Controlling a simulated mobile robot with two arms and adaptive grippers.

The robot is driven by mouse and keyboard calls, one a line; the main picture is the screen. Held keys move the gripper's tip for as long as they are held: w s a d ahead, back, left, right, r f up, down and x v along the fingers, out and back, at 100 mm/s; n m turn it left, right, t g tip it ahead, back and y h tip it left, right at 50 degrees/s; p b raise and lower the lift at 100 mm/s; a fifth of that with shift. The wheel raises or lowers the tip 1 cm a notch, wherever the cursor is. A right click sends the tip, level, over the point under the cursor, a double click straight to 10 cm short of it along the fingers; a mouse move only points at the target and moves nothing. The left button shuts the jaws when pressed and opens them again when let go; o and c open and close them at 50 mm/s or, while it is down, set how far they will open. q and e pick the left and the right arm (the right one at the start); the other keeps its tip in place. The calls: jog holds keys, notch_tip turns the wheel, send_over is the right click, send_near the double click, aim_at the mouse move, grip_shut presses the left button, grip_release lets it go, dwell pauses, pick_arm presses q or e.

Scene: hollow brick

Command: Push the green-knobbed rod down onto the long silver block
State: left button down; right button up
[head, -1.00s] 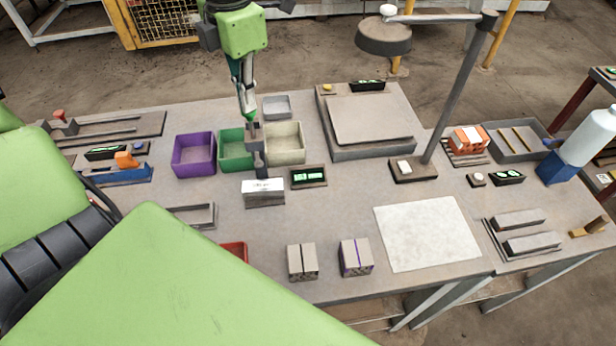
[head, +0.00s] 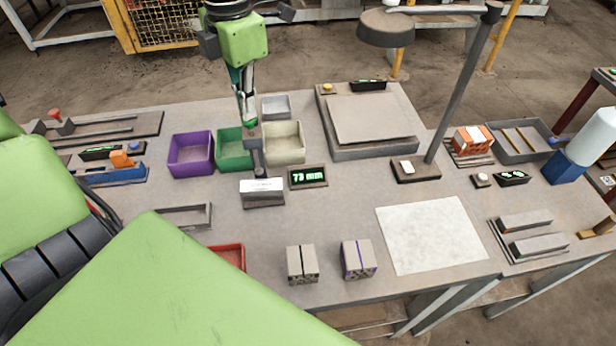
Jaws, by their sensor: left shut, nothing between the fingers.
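My left gripper (head: 247,118) comes down from the top of the head view, its fingers shut and pointing down. Its tips are at the top of an upright grey rod (head: 257,158), where a small patch of green shows. The knob itself is mostly hidden, and I cannot tell how firmly they touch. The rod's foot stands at the silver block (head: 262,198), which has a pale top. Whether the rod touches the block is too small to tell. A display (head: 308,177) right of the block reads 73 mm. My right gripper is not in view.
Purple (head: 191,168), green (head: 228,161) and cream (head: 296,158) bins stand close behind the rod. A lamp post (head: 462,85) rises at the right. Two small blocks and a white sheet (head: 430,235) lie in front. My green arm link covers the lower left.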

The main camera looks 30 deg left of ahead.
pick_arm(q)
jog(key=shift+f+b, duration=1.55)
jog(key=shift+f, duration=0.2)
jog(key=shift+r, duration=0.2)
jog(key=shift+r+p, duration=2.1)
jog(key=shift+r, duration=1.35)
